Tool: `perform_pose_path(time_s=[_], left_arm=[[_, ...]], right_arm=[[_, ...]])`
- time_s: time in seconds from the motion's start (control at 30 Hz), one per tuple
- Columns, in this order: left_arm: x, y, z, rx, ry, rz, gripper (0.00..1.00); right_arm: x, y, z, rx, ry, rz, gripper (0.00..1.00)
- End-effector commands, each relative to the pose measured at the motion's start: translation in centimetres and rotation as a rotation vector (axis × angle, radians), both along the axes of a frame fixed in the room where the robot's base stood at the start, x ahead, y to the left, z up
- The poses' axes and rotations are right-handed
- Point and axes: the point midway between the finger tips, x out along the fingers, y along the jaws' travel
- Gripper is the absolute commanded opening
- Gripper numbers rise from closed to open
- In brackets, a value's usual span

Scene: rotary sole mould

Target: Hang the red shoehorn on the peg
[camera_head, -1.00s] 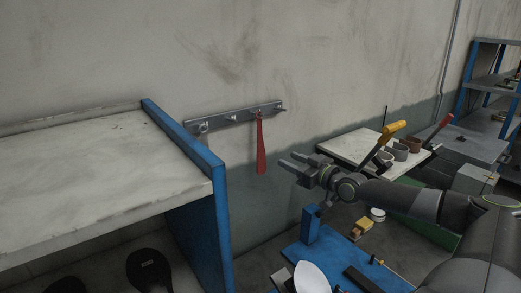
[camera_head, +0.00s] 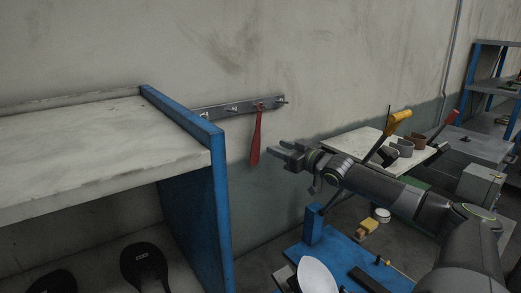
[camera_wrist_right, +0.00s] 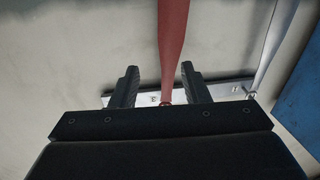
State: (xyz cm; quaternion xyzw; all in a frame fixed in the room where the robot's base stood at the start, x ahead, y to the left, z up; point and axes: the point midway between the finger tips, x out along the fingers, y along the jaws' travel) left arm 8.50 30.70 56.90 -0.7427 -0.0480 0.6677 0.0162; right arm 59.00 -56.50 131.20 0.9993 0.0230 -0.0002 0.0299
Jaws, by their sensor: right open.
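The red shoehorn (camera_head: 256,138) hangs by its top end from a peg on the metal peg rail (camera_head: 216,112) on the wall. Its lower end leans slightly left in the head view. My right gripper (camera_head: 274,151) is open just right of the shoehorn's lower part, with a small gap in the picture. In the right wrist view the shoehorn (camera_wrist_right: 172,40) shows between the two spread fingers (camera_wrist_right: 160,83), touching neither, with the rail (camera_wrist_right: 228,91) behind. How far it lies beyond the fingertips is hard to tell. My left gripper is out of view.
A white-topped shelf with a blue side panel (camera_head: 190,125) stands left, partly covering the rail's left end. A blue bench (camera_head: 335,255) is below my right arm. A pale table (camera_head: 345,147) with a yellow-handled tool (camera_head: 397,120) stands behind the arm.

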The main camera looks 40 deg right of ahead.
Motion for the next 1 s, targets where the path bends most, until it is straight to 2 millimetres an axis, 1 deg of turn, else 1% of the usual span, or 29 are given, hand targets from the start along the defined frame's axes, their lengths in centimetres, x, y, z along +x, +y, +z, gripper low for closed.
perform_pose_path(time_s=[0.03, 0.27, 0.5, 0.57, 0.8, 1.0], left_arm=[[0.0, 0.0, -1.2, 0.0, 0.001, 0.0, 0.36], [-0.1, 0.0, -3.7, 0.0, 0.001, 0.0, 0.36], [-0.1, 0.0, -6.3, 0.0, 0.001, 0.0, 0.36], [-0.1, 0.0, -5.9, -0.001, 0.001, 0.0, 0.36], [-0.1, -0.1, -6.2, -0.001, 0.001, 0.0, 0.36], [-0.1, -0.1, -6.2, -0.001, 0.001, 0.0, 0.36]], right_arm=[[0.2, 0.0, -0.4, -0.004, -0.005, -0.004, 0.42], [1.8, -0.3, -0.4, 0.002, -0.008, -0.018, 0.42], [3.1, 0.1, -0.3, 0.002, -0.006, -0.002, 0.42], [3.8, 0.1, 0.1, 0.005, -0.008, -0.005, 0.42], [6.3, 0.3, 0.1, 0.005, -0.006, -0.002, 0.42], [8.0, 0.2, 0.1, 0.003, -0.004, -0.005, 0.42]])
